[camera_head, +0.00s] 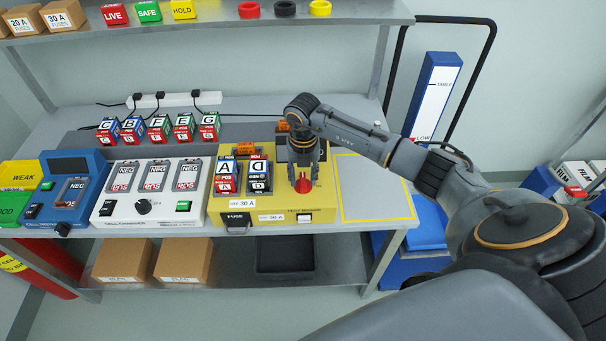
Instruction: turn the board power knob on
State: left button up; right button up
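The yellow test board (326,201) stands on the bench, with a red knob (303,187) on the right part of its top. My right gripper (304,178) points down over the red knob, its fingers apart with the knob's upper part between or just below them. Whether the fingers press on the knob cannot be told. The knob's markings are too small to read, and the gripper partly hides the knob. Two cells, A (226,175) and D (259,176), sit in the board's left part. My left gripper is not in view.
A white cell charger (150,213) and a blue device (62,204) stand left of the board. Several labelled cells (158,130) stand behind them by a power strip (165,99). A yellow-outlined area (375,190) right of the board is empty, under my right arm.

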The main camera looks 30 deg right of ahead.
grip_shut()
dwell(0.4)
jog(key=m, duration=0.8)
jog(key=shift+m, duration=0.3)
jog(key=m+p, duration=0.1)
jog(key=m, duration=0.3)
jog(key=shift+r+m, duration=0.1)
jog(key=shift+m, duration=0.2)
jog(key=m+p, duration=0.1)
jog(key=m, duration=0.3)
jog(key=shift+w+m, duration=0.1)
jog(key=shift+m, duration=0.2)
